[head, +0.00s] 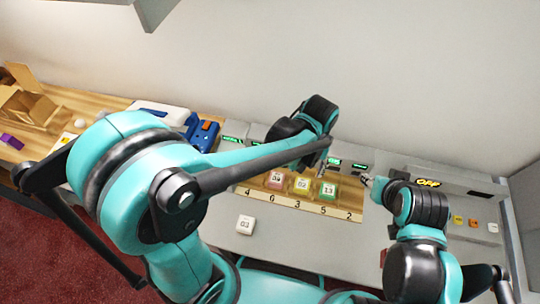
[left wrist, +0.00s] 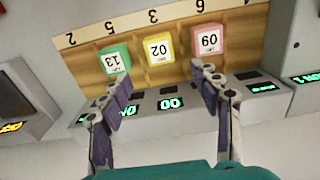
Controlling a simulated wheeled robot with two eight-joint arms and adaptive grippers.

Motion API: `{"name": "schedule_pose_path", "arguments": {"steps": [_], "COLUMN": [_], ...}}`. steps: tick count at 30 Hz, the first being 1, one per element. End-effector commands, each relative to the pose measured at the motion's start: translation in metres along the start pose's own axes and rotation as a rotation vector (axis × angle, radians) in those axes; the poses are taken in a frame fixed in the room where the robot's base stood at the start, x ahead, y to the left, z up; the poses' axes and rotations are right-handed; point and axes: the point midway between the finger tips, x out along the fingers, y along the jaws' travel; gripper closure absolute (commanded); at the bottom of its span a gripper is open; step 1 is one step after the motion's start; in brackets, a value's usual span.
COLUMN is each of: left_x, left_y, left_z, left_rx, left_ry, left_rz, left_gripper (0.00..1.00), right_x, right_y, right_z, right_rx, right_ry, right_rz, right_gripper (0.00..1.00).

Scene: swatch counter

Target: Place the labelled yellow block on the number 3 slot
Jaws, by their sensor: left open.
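The yellow block (head: 302,185), labelled 02, sits in the wooden rack (head: 338,212) in line with the number 3 mark, between a pink block (head: 276,180) at 6 and a green block (head: 328,189) at 5. In the left wrist view the yellow block (left wrist: 158,49) stands below the 3 mark. My left gripper (left wrist: 160,82) is open, its two fingers apart and empty, with the yellow block beyond the gap between them. Its fingertips are hard to make out in the head view. My right gripper (head: 368,180) is near the rack's right end, too small to read.
A white block (head: 245,224) labelled 03 lies on the grey counter in front of the rack. Green displays (left wrist: 171,103) line the panel behind the rack. Slots 4 and 2 look empty. A cardboard box (head: 32,105) and a blue device (head: 203,135) stand at left.

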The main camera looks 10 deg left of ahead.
Motion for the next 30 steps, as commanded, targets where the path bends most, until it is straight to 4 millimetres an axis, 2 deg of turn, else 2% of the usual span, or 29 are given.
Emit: {"name": "schedule_pose_path", "arguments": {"steps": [5,12,18,24,30], "left_x": [-0.023,-0.072,-0.093,-0.099,-0.1], "left_y": [-0.027,-0.102,-0.151,-0.174,-0.178], "left_z": [0.001,0.018,0.039,0.05,0.052], "left_rx": [-0.007,-0.01,-0.007,-0.002,0.001], "left_ry": [0.07,0.307,0.499,0.602,0.62], "left_rz": [0.028,0.065,0.039,0.004,-0.003], "left_gripper": [0.37,0.37,0.37,0.37,0.37], "right_x": [0.0,0.0,0.0,0.0,0.0], "right_y": [0.0,0.0,0.0,0.0,0.0], "right_z": [0.0,0.0,0.0,0.0,0.0], "right_rx": [0.0,0.0,0.0,0.0,0.0], "right_ry": [0.0,0.0,0.0,0.0,0.0], "right_rz": [0.0,0.0,0.0,0.0,0.0], "right_gripper": [0.6,0.6,0.6,0.6,0.6]}}
